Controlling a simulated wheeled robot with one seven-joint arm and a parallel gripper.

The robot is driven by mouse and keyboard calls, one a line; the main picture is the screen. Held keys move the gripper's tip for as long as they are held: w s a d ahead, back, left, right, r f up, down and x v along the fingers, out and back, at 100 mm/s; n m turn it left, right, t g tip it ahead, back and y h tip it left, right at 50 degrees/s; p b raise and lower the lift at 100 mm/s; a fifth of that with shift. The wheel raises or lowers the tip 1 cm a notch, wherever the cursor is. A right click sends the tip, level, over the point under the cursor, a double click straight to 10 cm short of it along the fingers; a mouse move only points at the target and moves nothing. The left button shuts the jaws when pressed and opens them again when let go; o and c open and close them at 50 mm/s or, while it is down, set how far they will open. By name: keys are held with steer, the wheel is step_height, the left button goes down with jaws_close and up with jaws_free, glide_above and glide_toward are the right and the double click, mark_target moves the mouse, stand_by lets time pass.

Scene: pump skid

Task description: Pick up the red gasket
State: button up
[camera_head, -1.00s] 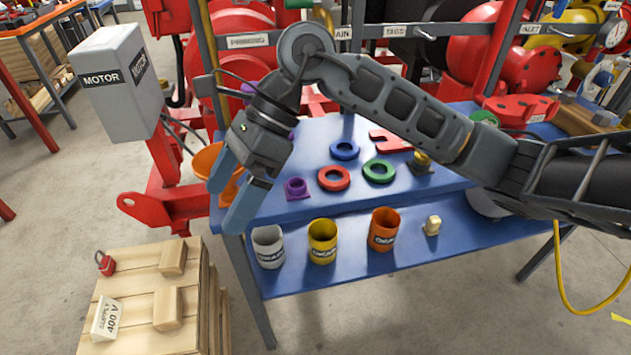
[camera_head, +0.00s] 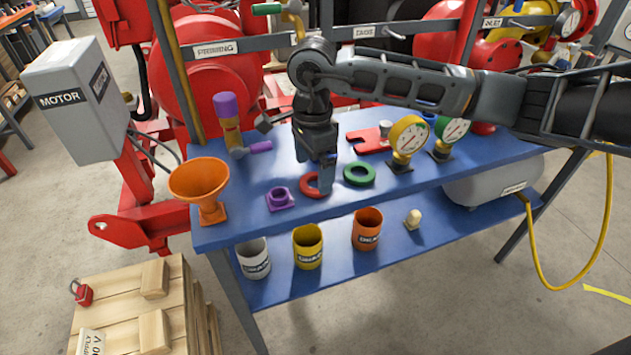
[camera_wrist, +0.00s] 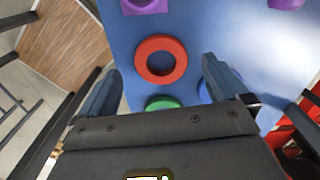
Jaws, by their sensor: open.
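The red gasket (camera_head: 311,186) is a flat ring lying on the blue upper shelf of the bench (camera_head: 235,229). My gripper (camera_head: 313,172) points down above it, and a finger hides part of the ring in the head view. In the wrist view the whole red gasket (camera_wrist: 160,60) shows, with its hole clear. It lies beyond and between the two open fingers of my gripper (camera_wrist: 162,83), touching neither there. The jaws are empty. The exact height of the fingertips over the shelf is hard to tell.
A green ring (camera_head: 359,174) lies just right of the gasket and a purple flanged piece (camera_head: 280,198) just left. An orange funnel (camera_head: 200,185) stands at the left end. Two gauges (camera_head: 408,137) stand at the right. Cups (camera_head: 308,246) sit on the lower shelf.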

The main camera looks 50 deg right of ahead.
mark_target(314, 183)
steer(key=shift+d+f, duration=0.1)
steer(key=shift+f, duration=1.5)
steer(key=c, duration=1.1)
